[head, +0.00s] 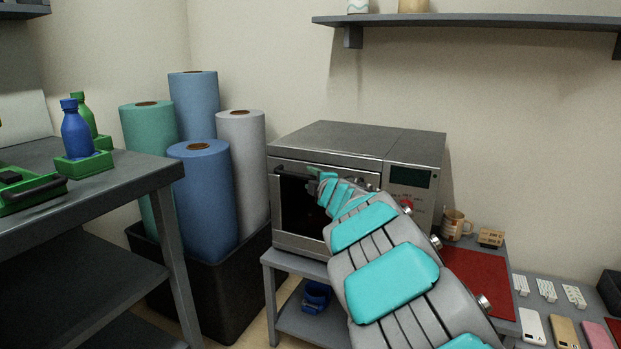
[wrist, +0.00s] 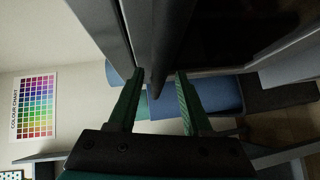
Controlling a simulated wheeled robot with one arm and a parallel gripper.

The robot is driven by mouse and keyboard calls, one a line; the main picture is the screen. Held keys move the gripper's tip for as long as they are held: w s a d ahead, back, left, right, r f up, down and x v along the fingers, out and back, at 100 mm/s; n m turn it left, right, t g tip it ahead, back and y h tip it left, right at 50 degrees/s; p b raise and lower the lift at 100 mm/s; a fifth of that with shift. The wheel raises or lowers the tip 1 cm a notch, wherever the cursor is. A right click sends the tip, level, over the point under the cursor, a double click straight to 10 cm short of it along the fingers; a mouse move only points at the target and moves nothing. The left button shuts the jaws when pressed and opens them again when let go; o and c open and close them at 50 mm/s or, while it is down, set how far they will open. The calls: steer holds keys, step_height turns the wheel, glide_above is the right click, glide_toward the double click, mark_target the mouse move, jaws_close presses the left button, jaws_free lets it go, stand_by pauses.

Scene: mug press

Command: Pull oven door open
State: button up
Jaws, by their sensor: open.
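The grey oven (head: 360,140) stands on a low grey table, with a control panel at its right. Its door (head: 291,215) has a dark window and looks closed; my arm hides its right part. My gripper (head: 314,171) is at the top of the door front. In the wrist view my gripper (wrist: 158,74) is open, its two green fingers apart. A dark bar that looks like the door handle (wrist: 170,45) reaches down toward the gap between the fingertips. I cannot tell whether the fingers touch it.
Rolls of blue, green and grey material (head: 205,195) stand in a black bin (head: 235,290) left of the oven. A shelf unit (head: 120,185) stands at the left. A mug (head: 455,225) and a red mat (head: 475,275) are at the right.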

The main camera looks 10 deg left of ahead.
steer(key=shift+w+a, duration=0.2)
steer(key=shift+w, duration=0.2)
steer(key=shift+c, duration=0.2)
jaws_close()
stand_by(1.1)
